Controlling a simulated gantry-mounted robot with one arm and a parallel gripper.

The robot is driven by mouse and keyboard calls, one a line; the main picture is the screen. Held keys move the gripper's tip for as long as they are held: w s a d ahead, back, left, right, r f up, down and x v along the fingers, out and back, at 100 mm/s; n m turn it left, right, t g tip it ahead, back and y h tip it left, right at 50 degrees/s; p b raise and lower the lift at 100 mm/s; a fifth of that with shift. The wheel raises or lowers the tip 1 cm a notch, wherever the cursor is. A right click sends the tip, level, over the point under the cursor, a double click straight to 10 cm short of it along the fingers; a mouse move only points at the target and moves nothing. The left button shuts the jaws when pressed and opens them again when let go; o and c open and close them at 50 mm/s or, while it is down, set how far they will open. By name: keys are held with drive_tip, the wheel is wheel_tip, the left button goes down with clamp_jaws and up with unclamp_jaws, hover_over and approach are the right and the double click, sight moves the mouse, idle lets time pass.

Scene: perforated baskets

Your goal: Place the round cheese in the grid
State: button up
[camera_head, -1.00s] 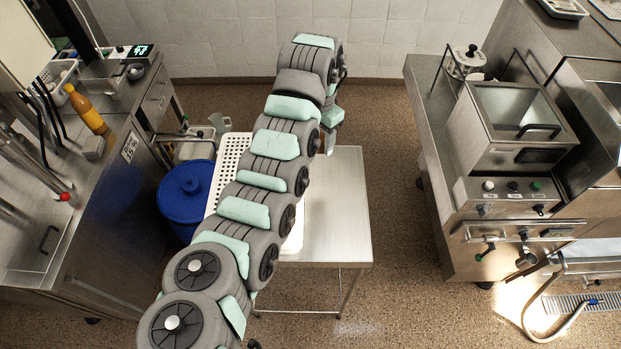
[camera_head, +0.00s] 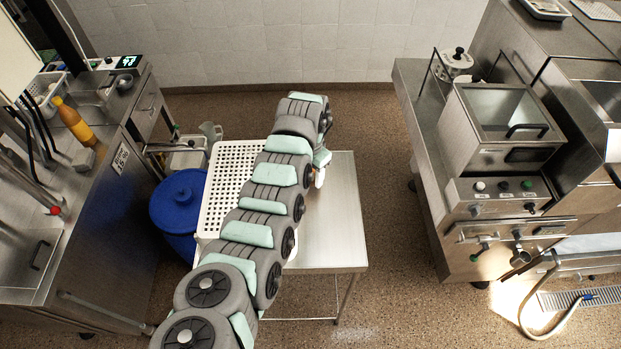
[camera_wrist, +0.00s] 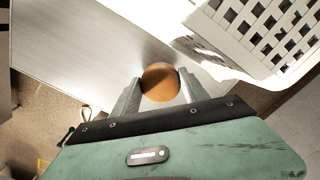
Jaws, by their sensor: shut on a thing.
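In the wrist view the round cheese (camera_wrist: 160,83), an orange-brown disc, sits between the two fingers of my gripper (camera_wrist: 157,93), which is shut on it. In the head view my gripper (camera_head: 319,168) is over the steel table, just right of the white perforated basket (camera_head: 228,175); the cheese is hard to make out there. The basket's slotted wall also shows at the upper right of the wrist view (camera_wrist: 265,35). My arm hides the right part of the basket in the head view. The gap between cheese and tabletop cannot be judged.
The steel table (camera_head: 335,225) has bare room right of the basket. A blue lidded bin (camera_head: 178,205) stands left of the table. Steel counters flank it on the left (camera_head: 85,215) and right (camera_head: 425,140), with floor between.

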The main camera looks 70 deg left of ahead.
drive_tip(key=shift+f, duration=1.5)
drive_tip(key=shift+f, duration=0.2)
drive_tip(key=o, duration=1.1)
drive_tip(key=shift+r, duration=0.1)
drive_tip(key=shift+r, duration=1)
wheel_tip(320, 180, up, 10)
drive_tip(key=shift+f+b, duration=0.2)
drive_tip(key=shift+b, duration=0.45)
drive_tip(key=shift+r, duration=0.35)
